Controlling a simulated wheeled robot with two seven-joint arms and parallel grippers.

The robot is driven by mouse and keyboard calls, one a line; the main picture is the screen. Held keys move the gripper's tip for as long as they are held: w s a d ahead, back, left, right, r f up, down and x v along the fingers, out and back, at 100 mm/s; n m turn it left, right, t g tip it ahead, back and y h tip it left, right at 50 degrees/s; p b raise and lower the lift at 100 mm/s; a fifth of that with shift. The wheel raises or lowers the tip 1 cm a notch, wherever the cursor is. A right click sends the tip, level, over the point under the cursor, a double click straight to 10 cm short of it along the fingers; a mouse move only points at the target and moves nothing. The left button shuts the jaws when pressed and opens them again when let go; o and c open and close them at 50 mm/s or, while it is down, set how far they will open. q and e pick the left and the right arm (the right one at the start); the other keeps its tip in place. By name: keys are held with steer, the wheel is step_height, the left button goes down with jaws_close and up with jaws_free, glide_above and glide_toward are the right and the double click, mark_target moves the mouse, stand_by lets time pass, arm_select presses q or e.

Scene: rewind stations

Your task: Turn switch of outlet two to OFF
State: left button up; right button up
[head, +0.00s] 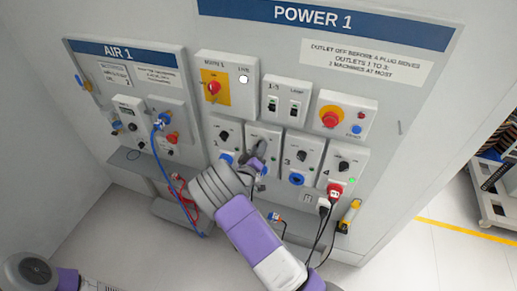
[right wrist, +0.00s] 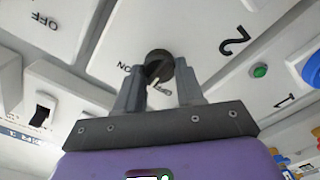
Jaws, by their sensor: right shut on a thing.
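My left gripper is out of view.
The outlet three panel (head: 303,148) and outlet four panel (head: 345,160) are to the right; a red plug (head: 334,190) is in outlet four. A red emergency button (head: 331,117) is above.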

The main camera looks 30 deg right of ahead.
steer(key=shift+f+n+p, duration=0.2)
steer(key=shift+n+p, duration=0.4)
steer(key=shift+n, duration=3.6)
steer(key=o, duration=1)
steer(key=shift+o, duration=0.2)
steer(key=v, duration=0.7)
steer(key=shift+s+a+b, duration=0.2)
steer(key=shift+b, duration=0.25)
